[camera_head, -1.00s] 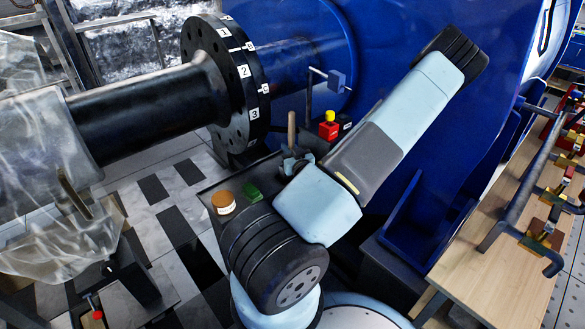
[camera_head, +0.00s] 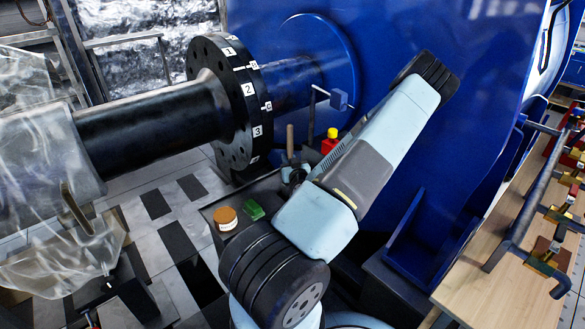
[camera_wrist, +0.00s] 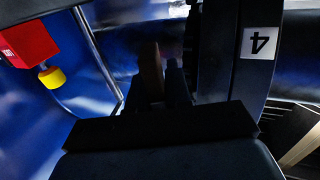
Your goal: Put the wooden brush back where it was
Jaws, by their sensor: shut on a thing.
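The wooden brush shows as an upright brown handle (camera_head: 290,139) in the head view, rising from my gripper (camera_head: 292,168). In the wrist view a dim brown part of the brush (camera_wrist: 151,76) stands between the dark fingers of my gripper (camera_wrist: 160,88). My gripper is shut on it. It is above the far side of a dark bench top (camera_head: 216,207), in front of the blue housing. The brush's lower end is hidden by my gripper and arm, so I cannot tell whether it touches anything.
A jar with a brown lid (camera_head: 225,218) and a green block (camera_head: 253,210) sit on the bench. The black numbered flange (camera_head: 232,95) and a thin metal post (camera_head: 312,115) are close by.

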